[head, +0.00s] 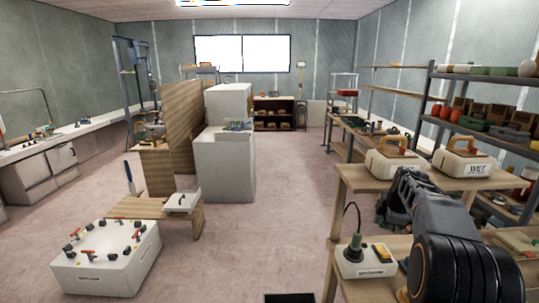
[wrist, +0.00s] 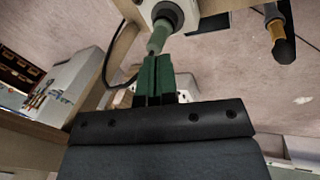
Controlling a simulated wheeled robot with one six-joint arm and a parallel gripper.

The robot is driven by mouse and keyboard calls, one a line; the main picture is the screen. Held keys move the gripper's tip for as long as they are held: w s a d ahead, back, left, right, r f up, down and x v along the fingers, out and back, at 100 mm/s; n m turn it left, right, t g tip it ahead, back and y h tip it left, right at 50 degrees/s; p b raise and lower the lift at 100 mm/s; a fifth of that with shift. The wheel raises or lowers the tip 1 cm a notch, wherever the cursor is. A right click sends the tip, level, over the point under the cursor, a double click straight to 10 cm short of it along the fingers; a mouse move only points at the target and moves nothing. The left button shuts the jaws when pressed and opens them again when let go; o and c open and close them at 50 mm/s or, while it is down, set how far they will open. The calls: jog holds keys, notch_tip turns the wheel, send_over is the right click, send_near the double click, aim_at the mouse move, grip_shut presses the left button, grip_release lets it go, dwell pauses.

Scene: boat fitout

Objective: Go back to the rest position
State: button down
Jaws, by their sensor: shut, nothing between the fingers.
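My arm reaches in from the lower right of the head view, and my gripper (head: 388,208) is over the front of the wooden bench, partly hidden by my own wrist. In the wrist view my gripper's green fingers (wrist: 154,82) are together with nothing between them. Just beyond the fingertips in that view is a green plug (wrist: 159,38) on a white box. In the head view the green plug (head: 355,241) stands upright in the white box (head: 364,264), with a dark cord rising from it. The gripper appears apart from the plug, but the exact gap is unclear.
Two cream cases with wooden handles (head: 391,164) (head: 466,163) stand on the upper bench level (head: 360,180). Loaded shelves (head: 480,95) line the right wall. A white box with several levers (head: 105,262) stands at lower left. The middle floor (head: 270,235) is clear.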

jog(key=s+a+r+m, duration=0.3)
jog(key=s+a+m, duration=0.3)
jog(key=s+a, duration=0.55)
jog(key=s+a+f+m, duration=0.2)
jog(key=s+a+m, duration=0.2)
jog(key=s, duration=0.3)
jog(key=s+a+f+m, duration=0.3)
jog(key=s+a+m, duration=0.1)
jog(key=s, duration=0.3)
jog(key=shift+a+m+t, duration=0.3)
jog(key=shift+a+t, duration=0.1)
jog(key=shift+a, duration=0.2)
